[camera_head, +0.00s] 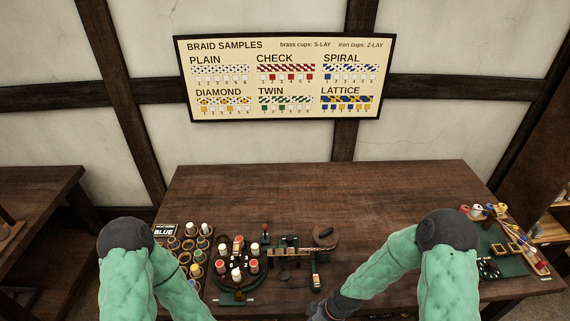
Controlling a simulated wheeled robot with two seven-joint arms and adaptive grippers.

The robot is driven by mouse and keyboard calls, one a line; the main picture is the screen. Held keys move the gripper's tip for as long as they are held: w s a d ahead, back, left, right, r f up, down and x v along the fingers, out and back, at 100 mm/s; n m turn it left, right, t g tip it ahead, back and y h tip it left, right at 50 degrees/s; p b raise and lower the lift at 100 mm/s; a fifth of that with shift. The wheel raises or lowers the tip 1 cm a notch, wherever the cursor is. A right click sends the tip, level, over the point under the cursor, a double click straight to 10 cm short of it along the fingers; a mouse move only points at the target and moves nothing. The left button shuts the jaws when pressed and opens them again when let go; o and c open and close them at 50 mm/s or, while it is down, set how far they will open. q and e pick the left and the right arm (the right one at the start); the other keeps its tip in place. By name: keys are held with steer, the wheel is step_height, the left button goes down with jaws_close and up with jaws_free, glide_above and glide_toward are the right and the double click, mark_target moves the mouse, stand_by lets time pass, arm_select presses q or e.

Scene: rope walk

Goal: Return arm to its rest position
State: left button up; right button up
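My two green arms with dark elbow joints reach in over the front of the wooden table (330,195). My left arm (165,275) bends down past a board of cups and leaves the picture at the bottom, so its gripper is out of view. My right arm (400,265) bends down to the left. Its dark wrist and gripper (318,311) show small at the bottom edge, right of the round braiding stand. Its fingers are too small and cut off to tell whether they are open or shut. I cannot make out anything held.
The round stand (238,262) carries red-topped and white-topped bobbins. A cup board (190,245) with a "BLUE" card (165,230) stands at left. A green tray (500,263) with small parts lies at right. A braid samples chart (284,78) hangs behind. The table's back is clear.

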steer(key=s+f+m+b, duration=0.5)
steer(key=s+f+m, duration=0.4)
steer(key=f+m, duration=0.1)
steer(key=shift+s+d+m+t, duration=0.2)
steer(key=shift+d+m+t, duration=0.1)
steer(key=shift+d+m, duration=0.1)
steer(key=shift+w+a, duration=0.1)
steer(key=shift+a, duration=0.05)
